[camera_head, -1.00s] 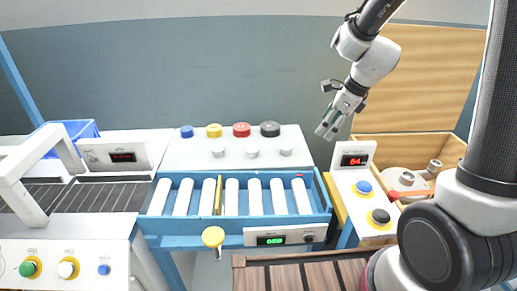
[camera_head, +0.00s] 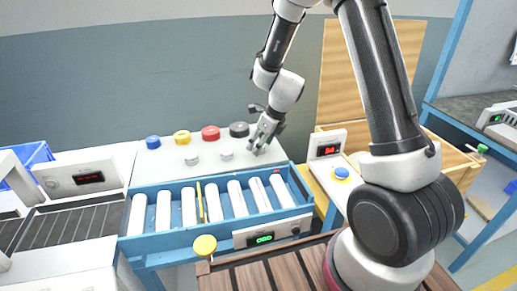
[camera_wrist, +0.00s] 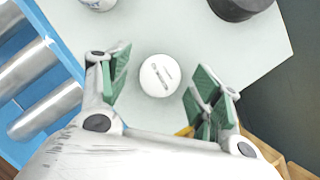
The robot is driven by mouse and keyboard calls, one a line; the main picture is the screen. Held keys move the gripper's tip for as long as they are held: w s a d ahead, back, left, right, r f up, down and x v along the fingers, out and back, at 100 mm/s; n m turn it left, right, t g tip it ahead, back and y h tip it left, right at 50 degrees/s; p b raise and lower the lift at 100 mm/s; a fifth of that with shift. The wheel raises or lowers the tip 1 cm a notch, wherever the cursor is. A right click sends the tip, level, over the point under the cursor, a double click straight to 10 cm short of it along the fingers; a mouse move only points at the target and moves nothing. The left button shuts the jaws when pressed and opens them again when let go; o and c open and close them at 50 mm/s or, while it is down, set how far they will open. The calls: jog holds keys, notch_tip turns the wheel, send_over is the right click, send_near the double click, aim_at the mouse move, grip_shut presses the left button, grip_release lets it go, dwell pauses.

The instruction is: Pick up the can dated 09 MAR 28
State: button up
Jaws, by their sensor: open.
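Three small light-coloured cans stand in a row on the white tabletop in the head view: a left can (camera_head: 191,159), a middle can (camera_head: 226,155) and a right can (camera_head: 258,150). I cannot read a date on any of them. My gripper (camera_head: 262,141) is open at the right can and partly covers it. In the wrist view a round white can top (camera_wrist: 160,75) with a faint mark lies between my spread green-padded fingers, with space on both sides. Part of another can (camera_wrist: 98,4) shows at the top edge.
Blue (camera_head: 153,142), yellow (camera_head: 182,137), red (camera_head: 210,133) and black (camera_head: 239,129) round pieces stand in a row behind the cans. A blue roller conveyor (camera_head: 163,243) lies in front. A wooden crate (camera_head: 462,160) and a red-digit display box (camera_head: 327,144) are at the right.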

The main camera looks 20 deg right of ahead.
jog(key=shift+f, duration=0.15)
jog(key=c, duration=1.1)
